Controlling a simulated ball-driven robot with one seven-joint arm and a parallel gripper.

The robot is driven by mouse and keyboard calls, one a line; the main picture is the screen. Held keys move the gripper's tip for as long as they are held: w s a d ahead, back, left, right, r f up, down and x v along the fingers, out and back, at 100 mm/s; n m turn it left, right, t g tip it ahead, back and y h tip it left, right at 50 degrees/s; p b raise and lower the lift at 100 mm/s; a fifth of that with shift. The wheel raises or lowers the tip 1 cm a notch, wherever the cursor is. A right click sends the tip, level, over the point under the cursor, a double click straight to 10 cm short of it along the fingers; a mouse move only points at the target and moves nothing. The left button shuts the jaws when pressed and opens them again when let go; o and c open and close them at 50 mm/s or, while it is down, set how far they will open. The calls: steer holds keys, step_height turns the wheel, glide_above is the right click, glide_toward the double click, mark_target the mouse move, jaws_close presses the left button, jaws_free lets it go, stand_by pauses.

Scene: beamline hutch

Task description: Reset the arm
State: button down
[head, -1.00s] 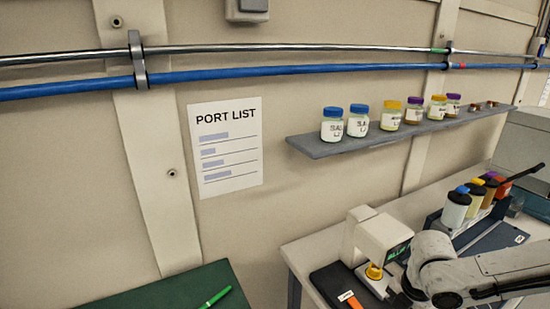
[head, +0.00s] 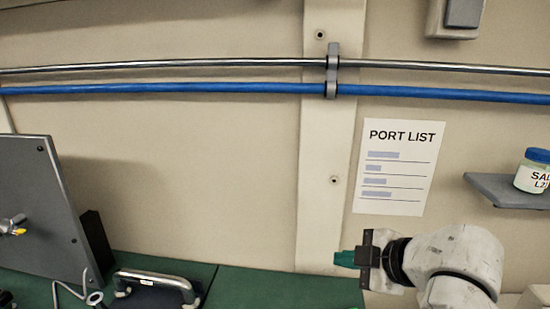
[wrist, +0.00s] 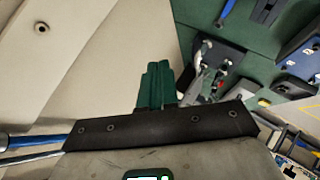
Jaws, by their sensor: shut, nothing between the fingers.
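My gripper (head: 345,259) shows at the lower right of the head view, at the end of my pale arm. Its green fingers point left, in front of the wall and above the right part of the green bench top (head: 265,290). In the wrist view the green fingers (wrist: 154,84) lie side by side, shut, with nothing between them.
A metal handle on a dark base (head: 155,280) and a grey upright panel (head: 45,205) stand on the bench at left. A blue pipe (head: 200,88) runs along the wall. A shelf (head: 490,190) with a blue-capped jar (head: 533,170) is at right.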

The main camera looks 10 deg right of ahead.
steer(key=a+r+m+t+y, duration=0.1)
steer(key=a+r+m+t, duration=0.1)
steer(key=a+r, duration=0.2)
steer(key=s+d+f+m+g+h+b, duration=0.1)
steer(key=s+d+f+m+g+h, duration=0.1)
steer(key=s+f, duration=0.9)
steer(key=s+d+f+m+g+h+b, duration=0.2)
steer(key=s+d+f+m+g, duration=0.3)
steer(key=s+f, duration=0.6)
steer(key=s+d+f+m+g+h+b, duration=0.2)
steer(key=s+d+f+m, duration=0.4)
steer(key=s+f, duration=0.6)
step_height(320, 180, down, 5)
steer(key=shift+d+f+m+g+h, duration=0.25)
steer(key=shift+m+g, duration=0.45)
steer(key=shift+m, duration=0.5)
